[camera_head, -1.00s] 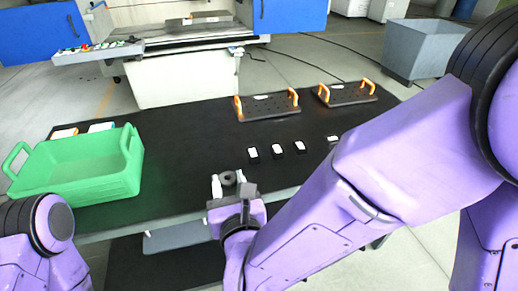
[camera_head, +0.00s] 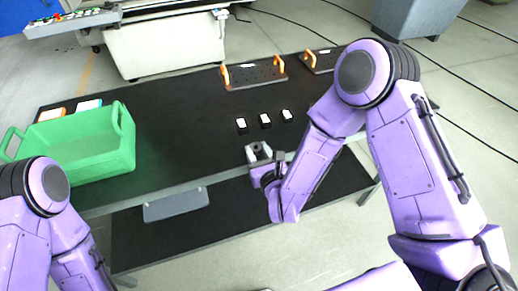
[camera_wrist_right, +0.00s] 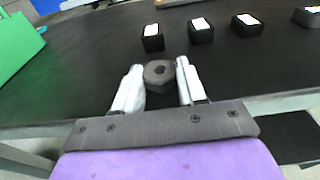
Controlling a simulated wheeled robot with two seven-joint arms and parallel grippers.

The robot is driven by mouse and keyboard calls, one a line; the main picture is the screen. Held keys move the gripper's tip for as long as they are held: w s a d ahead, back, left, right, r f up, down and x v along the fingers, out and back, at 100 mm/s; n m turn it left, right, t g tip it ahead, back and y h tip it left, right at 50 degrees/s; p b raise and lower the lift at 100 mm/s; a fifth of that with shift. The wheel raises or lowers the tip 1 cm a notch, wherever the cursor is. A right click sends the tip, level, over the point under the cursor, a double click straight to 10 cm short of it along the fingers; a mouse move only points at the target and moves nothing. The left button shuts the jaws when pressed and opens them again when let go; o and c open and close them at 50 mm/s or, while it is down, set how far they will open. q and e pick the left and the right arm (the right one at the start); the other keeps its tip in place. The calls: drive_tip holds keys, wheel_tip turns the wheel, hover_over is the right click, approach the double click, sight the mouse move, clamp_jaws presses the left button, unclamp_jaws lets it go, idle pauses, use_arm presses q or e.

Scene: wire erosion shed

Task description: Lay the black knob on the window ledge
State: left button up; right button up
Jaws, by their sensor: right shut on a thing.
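My left gripper is out of view. I cannot make out a window ledge for certain.
Small black blocks with white tops (camera_head: 265,120) stand just beyond the gripper. Two dark plates with orange handles (camera_head: 254,74) lie at the back. A green bin (camera_head: 75,150) is on the left. A white machine (camera_head: 165,45) stands behind the table. The table's middle is clear.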

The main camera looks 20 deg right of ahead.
drive_tip(key=shift+f, duration=0.15)
drive_tip(key=shift+f+b, duration=0.2)
drive_tip(key=shift+b, duration=0.15)
drive_tip(key=o, duration=1)
drive_tip(key=shift+o, duration=0.2)
drive_tip(key=shift+r, duration=0.1)
